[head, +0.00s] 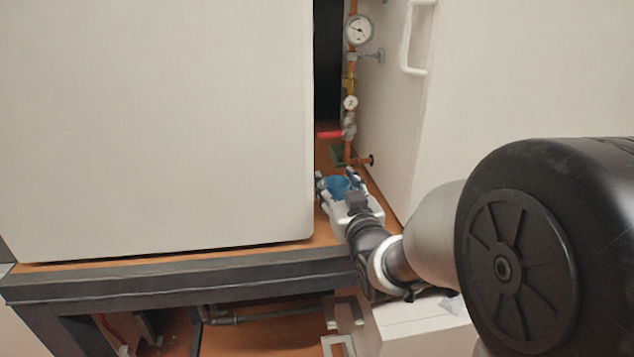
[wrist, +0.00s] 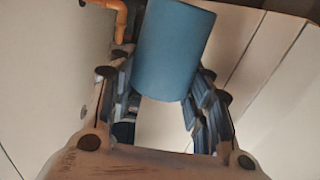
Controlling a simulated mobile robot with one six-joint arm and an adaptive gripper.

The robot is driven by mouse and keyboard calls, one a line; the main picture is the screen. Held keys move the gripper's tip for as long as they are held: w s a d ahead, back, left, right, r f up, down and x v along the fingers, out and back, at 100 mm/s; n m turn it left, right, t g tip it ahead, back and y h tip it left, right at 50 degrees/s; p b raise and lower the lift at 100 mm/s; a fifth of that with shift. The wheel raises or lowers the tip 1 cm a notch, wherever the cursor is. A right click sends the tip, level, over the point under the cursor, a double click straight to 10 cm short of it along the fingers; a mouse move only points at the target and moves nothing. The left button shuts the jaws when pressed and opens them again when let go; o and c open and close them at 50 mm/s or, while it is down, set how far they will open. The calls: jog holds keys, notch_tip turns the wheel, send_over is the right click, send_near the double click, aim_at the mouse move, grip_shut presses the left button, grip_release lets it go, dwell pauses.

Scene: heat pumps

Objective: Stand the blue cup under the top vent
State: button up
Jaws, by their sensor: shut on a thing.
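The blue cup (head: 337,187) is between the fingers of my gripper (head: 336,180), in the gap between two white cabinets. In the wrist view the blue cup (wrist: 175,50) fills the space between both fingers, and my gripper (wrist: 163,85) is shut on it. The copper pipe (head: 347,150) stands just behind the cup, with gauges, a red-handled valve (head: 329,135) and a short side outlet (head: 368,160). I cannot tell which fitting is the top vent. The cup's base is hidden in the head view, so I cannot tell whether it touches the orange surface.
A large white cabinet (head: 160,120) stands close on the left and another white cabinet (head: 500,90) with a handle (head: 417,40) on the right. The gap between them is narrow. A copper elbow (wrist: 113,15) is near the cup's left side in the wrist view.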

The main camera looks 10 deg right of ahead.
aim_at(335, 196)
jog(key=shift+w, duration=0.45)
jog(key=shift+s+f+b, duration=0.1)
jog(key=shift+f+b, duration=0.35)
jog(key=shift+f, duration=1.25)
jog(key=shift+f+b, duration=0.25)
jog(key=shift+b, duration=0.1)
jog(key=o, duration=0.8)
jog(key=shift+r, duration=0.2)
